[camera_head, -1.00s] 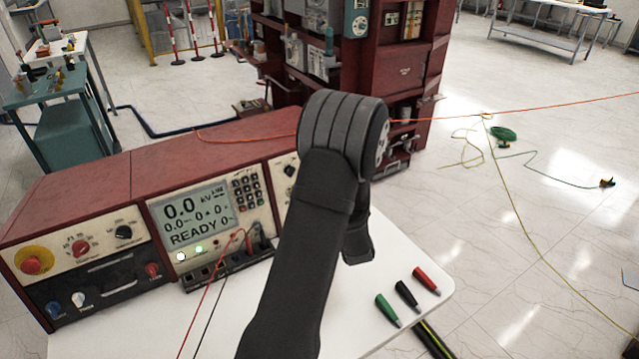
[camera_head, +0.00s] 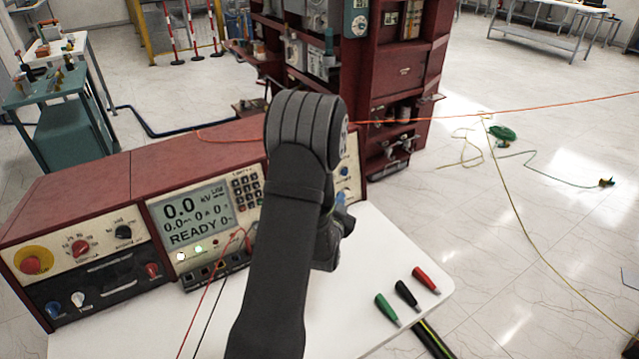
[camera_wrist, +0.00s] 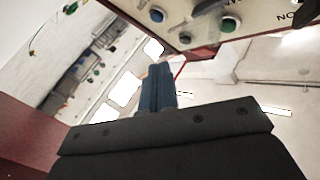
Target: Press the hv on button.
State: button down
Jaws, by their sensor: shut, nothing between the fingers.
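The red-topped console's right control panel (camera_head: 347,168) is partly hidden behind my arm. In the wrist view, a panel (camera_wrist: 250,12) at the top carries a green button (camera_wrist: 229,24), a red button (camera_wrist: 185,39) and a blue one (camera_wrist: 157,14).
The console's screen (camera_head: 197,214) reads READY. Red and black leads hang from its front over the white table (camera_head: 370,285). Green, black (camera_head: 407,294) and red plugs lie at the table's right. A red cabinet (camera_head: 400,70) stands behind.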

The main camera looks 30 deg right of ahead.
jog(key=w+f, duration=0.2)
jog(key=w, duration=0.6)
jog(key=shift+w, duration=0.25)
dwell(1.9)
jog(key=shift+w+f, duration=0.1)
jog(key=shift+w, duration=0.35)
jog(key=shift+w+f, duration=0.1)
jog(key=shift+w, duration=0.3)
dwell(0.5)
jog(key=shift+s, duration=0.1)
jog(key=shift+s+r, duration=0.2)
jog(key=shift+s, duration=0.55)
jog(key=shift+s, duration=0.1)
jog(key=shift+s+r, duration=0.2)
jog(key=shift+s, duration=0.6)
jog(key=shift+s+r, duration=0.2)
jog(key=shift+s, duration=0.55)
jog(key=shift+s+r, duration=0.2)
jog(key=shift+s, duration=0.6)
dwell(0.4)
